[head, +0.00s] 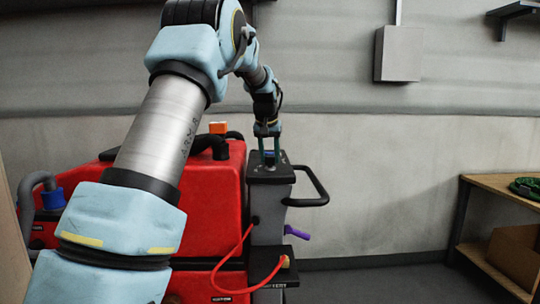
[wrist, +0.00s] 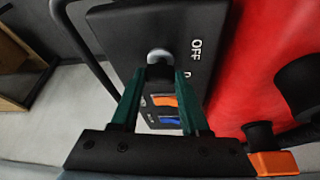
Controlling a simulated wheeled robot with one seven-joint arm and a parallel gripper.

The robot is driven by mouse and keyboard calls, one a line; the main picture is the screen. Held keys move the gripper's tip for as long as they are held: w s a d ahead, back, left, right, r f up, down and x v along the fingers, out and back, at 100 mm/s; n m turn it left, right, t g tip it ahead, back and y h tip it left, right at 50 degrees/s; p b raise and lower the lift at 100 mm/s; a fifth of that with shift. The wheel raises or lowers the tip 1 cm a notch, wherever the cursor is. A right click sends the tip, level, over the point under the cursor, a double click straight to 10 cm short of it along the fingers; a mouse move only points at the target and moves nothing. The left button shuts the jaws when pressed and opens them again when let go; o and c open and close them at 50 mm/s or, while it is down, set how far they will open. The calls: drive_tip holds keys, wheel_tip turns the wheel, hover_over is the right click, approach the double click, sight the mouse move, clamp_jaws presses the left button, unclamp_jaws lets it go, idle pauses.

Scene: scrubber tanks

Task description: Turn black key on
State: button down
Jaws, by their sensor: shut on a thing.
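The black key (wrist: 160,72) sits in a round grey lock (wrist: 159,55) on a dark control panel (wrist: 122,32). White OFF lettering (wrist: 196,47) is printed to the right of the lock, with another, partly cut-off marking below it. My gripper (wrist: 157,79) has green fingers, one on each side of the key, and is shut on it. In the head view my gripper (head: 268,152) points down onto the black top of the grey control column (head: 270,176) on the red scrubber. The key is too small to make out there.
Orange (wrist: 165,100) and blue (wrist: 169,120) patches lie on the panel below the key. A black handle (head: 318,190) sticks out to the right of the column. The red tank (head: 215,185) stands left, and a wooden shelf (head: 505,188) at far right.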

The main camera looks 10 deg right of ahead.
drive_tip(key=m+h+p, duration=0.1)
drive_tip(key=m, duration=0.1)
drive_tip(key=m+g+p, duration=0.1)
drive_tip(key=m, duration=0.2)
drive_tip(key=shift+w+a+r+h, duration=0.15)
drive_tip(key=shift+h, duration=0.25)
drive_tip(key=shift+m+g+h+p, duration=0.4)
drive_tip(key=shift+m+g+p, duration=0.4)
drive_tip(key=shift+m, duration=1.4)
drive_tip(key=shift+c, duration=2)
unclamp_jaws()
drive_tip(key=b+v, duration=0.2)
drive_tip(key=v, duration=0.8)
drive_tip(key=shift+r, duration=0.25)
drive_tip(key=shift+a, duration=0.1)
